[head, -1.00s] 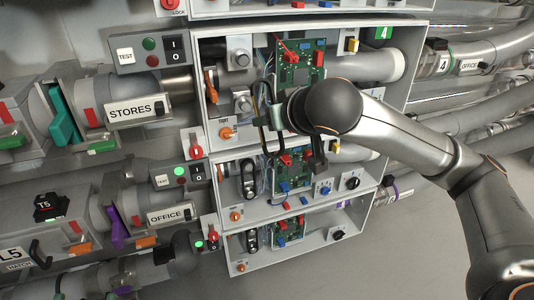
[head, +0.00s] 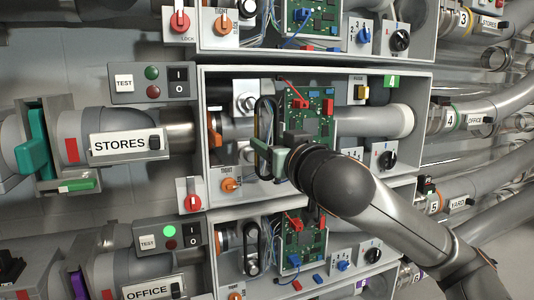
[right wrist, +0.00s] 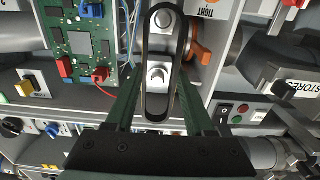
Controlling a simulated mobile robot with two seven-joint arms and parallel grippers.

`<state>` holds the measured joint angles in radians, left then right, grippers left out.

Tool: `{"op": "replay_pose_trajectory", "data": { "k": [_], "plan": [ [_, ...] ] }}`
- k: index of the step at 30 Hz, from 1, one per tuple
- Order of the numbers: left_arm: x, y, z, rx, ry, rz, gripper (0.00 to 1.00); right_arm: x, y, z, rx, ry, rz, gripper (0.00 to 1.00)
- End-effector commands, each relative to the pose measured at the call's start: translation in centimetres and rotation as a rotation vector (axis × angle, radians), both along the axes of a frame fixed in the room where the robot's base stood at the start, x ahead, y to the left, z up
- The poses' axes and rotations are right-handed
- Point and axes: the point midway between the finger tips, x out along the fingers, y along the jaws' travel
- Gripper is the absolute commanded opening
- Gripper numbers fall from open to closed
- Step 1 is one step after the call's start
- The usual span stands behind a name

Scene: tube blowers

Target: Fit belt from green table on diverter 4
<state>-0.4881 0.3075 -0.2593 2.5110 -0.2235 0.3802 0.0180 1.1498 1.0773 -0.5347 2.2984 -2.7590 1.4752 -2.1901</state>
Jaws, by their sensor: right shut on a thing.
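The belt (head: 257,122) is a black elongated loop in front of the open diverter 4 box (head: 318,72). My right gripper (head: 277,155) is shut on it near its lower part in the head view. The upper silver pulley (head: 244,96) shows left of the loop there. In the right wrist view, the belt (right wrist: 147,60) outlines two silver pulleys, one (right wrist: 163,22) near its far end and one (right wrist: 158,77) around its middle. I cannot tell whether it touches them. My right gripper's fingers (right wrist: 158,98) flank the loop. My left gripper and the green table are not in view.
An orange lever (head: 214,130) stands left of the pulleys. The orange TIGHT knob (head: 229,184) is below. A green circuit board (head: 310,115) with red and blue plugs is close on the right. The red LOCK switch (head: 193,203) is outside. Similar boxes sit above and below.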

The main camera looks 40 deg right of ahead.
Motion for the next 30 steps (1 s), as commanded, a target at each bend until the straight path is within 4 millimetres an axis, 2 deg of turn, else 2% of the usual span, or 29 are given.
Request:
{"op": "replay_pose_trajectory", "data": {
  "k": [11, 30],
  "plan": [
    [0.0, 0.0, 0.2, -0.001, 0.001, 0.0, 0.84, 0.3, -0.1, 0.1, 0.0, 0.002, 0.0, 0.0],
    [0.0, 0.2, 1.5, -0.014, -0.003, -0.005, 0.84, 5.8, -1.4, 0.1, 0.002, 0.003, 0.0, 0.0]
  ]
}}
